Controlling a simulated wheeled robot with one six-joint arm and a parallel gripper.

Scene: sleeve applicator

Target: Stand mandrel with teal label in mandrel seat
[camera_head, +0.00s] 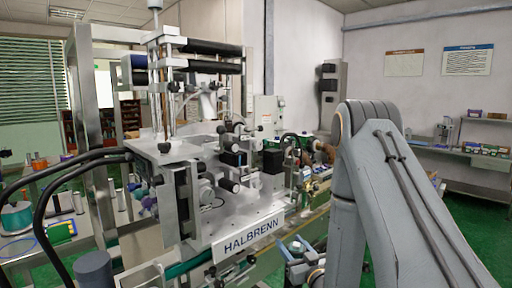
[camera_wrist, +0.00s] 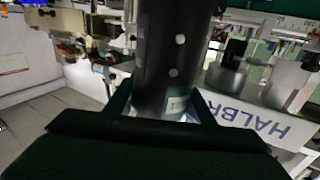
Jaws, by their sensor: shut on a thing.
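A dark cylindrical mandrel (camera_wrist: 168,45) fills the upper middle of the wrist view, with pale dots on its side. A teal label band (camera_wrist: 174,102) with a small white patch shows at its near end. My gripper (camera_wrist: 163,100) is shut on it, one dark finger on each side. The mandrel's far end runs out of the wrist view. In the head view my arm covers the right middle, and I cannot make out the gripper or the held mandrel there. I cannot pick out the mandrel seat for sure in either view.
The HALBRENN applicator machine (camera_head: 222,205) stands at centre left, with rollers and a post. Its sign (camera_wrist: 255,118) appears upside down beside the mandrel in the wrist view. Metal round parts (camera_wrist: 226,76) stand close to the mandrel's right. A shelf (camera_head: 470,150) stands at the right wall.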

